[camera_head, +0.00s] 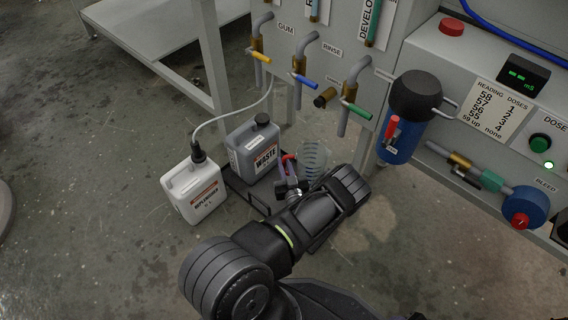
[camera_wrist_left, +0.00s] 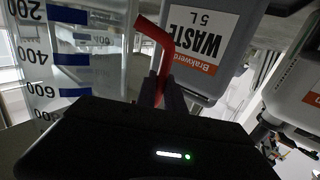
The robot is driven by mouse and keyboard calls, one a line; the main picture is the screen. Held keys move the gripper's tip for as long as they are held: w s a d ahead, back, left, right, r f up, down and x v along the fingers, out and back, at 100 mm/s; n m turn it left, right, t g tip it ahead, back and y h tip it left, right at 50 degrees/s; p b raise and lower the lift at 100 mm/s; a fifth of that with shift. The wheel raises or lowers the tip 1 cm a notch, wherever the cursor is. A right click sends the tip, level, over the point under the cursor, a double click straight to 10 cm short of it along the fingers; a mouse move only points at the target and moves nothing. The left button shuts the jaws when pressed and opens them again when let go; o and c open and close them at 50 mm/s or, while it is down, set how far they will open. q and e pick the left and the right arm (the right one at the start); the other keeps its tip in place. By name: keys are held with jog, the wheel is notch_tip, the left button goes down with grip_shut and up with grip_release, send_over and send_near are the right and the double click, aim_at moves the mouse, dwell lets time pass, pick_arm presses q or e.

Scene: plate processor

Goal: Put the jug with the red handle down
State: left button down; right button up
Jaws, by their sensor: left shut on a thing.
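The clear jug (camera_head: 313,154) with blue graduation marks stands beside the grey waste container (camera_head: 254,152) in the head view. Its red handle (camera_head: 286,160) is on the side toward that container. My left gripper (camera_head: 289,181) is shut on the handle. In the left wrist view the jug (camera_wrist_left: 82,70) fills the left side, and the red handle (camera_wrist_left: 155,36) runs between my left gripper's fingers (camera_wrist_left: 162,92). My arm and gripper hide the jug's lower part, so I cannot tell whether its base touches anything. My right gripper is not in view.
A dark tray (camera_head: 237,188) lies under the waste container. A white replenisher container (camera_head: 192,190) with a hose stands to the left. Taps with yellow, blue and green (camera_head: 356,109) levers and a blue filter housing (camera_head: 397,143) are above and right. Floor at left is clear.

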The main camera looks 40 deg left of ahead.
pick_arm(q)
jog(key=shift+f+b, duration=2.1)
jog(key=shift+f, duration=1.5)
jog(key=c, duration=1.4)
grip_release()
jog(key=shift+o, duration=0.2)
